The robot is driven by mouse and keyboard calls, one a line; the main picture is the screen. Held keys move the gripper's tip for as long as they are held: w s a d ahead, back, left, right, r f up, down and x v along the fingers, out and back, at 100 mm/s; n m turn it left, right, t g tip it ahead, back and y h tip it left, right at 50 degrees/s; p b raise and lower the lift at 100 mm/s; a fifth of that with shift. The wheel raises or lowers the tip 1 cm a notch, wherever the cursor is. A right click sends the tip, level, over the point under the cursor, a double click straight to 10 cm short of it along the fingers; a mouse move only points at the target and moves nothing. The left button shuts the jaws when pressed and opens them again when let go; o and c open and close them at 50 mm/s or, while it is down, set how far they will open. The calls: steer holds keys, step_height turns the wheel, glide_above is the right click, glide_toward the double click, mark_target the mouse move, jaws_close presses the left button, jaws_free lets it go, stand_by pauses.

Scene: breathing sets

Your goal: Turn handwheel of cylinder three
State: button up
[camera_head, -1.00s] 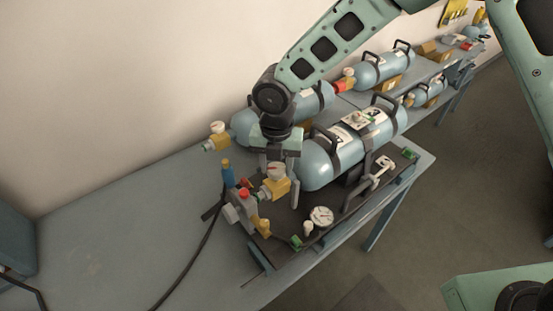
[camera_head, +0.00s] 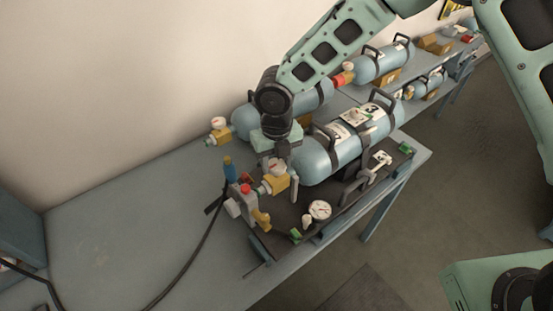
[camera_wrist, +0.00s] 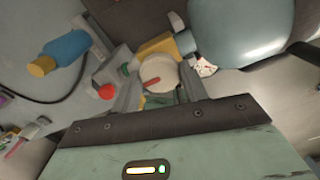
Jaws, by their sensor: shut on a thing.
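A large pale blue cylinder (camera_head: 318,160) with black handles and white labels lies strapped on a dark board on the bench. Its yellow valve (camera_head: 274,184) is at the left end. A round cream handwheel with a red mark sits on the valve; it shows in the wrist view (camera_wrist: 158,72). My gripper (camera_head: 281,188) points down over the valve. In the wrist view my gripper (camera_wrist: 158,88) has its fingers on either side of the handwheel, shut on it. The arm and gripper partly hide the valve in the head view.
Left of the valve stand a grey block with a red button (camera_head: 246,189) and a blue-and-yellow fitting (camera_head: 229,170). A white gauge (camera_head: 319,210) is in front. Another cylinder (camera_head: 245,122) lies behind. A black hose (camera_head: 190,262) crosses the bench; its left side is largely clear.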

mark_target(276, 164)
steer(key=shift+w, duration=0.1)
steer(key=o, duration=1)
step_height(276, 164, up, 18)
steer(key=b, duration=0.4)
steer(key=shift+f+b, duration=0.25)
steer(key=shift+b, duration=0.05)
